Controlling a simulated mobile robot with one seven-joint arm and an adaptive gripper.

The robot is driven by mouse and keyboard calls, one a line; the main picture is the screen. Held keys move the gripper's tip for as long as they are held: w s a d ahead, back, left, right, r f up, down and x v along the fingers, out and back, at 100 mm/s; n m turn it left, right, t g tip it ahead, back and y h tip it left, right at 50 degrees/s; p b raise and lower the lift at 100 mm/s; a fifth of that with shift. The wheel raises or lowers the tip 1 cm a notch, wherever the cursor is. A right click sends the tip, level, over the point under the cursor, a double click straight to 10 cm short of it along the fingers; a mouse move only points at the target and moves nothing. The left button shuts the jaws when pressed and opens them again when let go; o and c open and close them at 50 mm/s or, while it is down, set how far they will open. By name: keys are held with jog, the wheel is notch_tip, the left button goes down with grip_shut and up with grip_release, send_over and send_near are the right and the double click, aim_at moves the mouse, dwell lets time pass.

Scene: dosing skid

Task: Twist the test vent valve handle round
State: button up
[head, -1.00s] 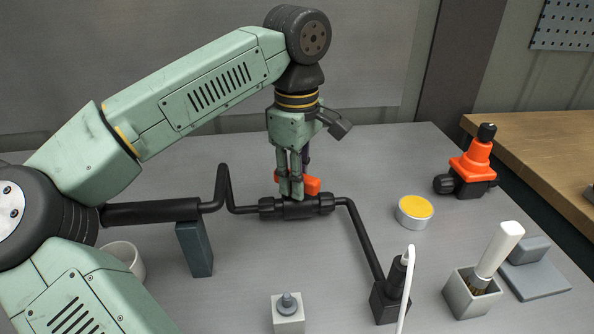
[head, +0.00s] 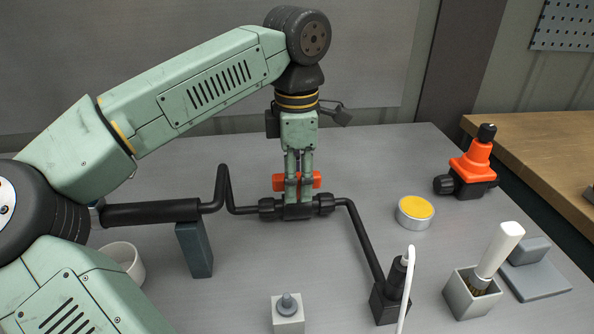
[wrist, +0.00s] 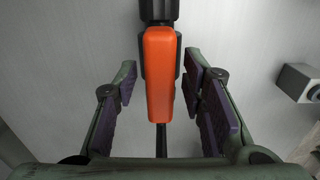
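The test vent valve handle (head: 278,183) is an orange bar on the black valve body (head: 298,208) in the pipe line. It lies left to right, in line with the pipe, and its ends show on both sides of my fingers in the head view. My gripper (head: 298,190) points down over it and hides its middle. In the wrist view the orange handle (wrist: 161,75) runs lengthwise between the two finger pads of my gripper (wrist: 160,90). The fingers stand apart, with a visible gap on each side of the handle.
The black pipe (head: 360,240) runs down to a block at the front right. An orange-topped fitting (head: 475,165), a yellow-topped tin (head: 414,210), a brush in a holder (head: 472,295) and a small grey block (head: 288,315) stand around. The back of the bench is clear.

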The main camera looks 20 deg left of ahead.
jog(key=o, duration=0.3)
notch_tip(320, 180, up, 7)
jog(key=p, duration=0.5)
jog(key=shift+r+p, duration=0.1)
jog(key=shift+p, duration=0.3)
dwell(0.3)
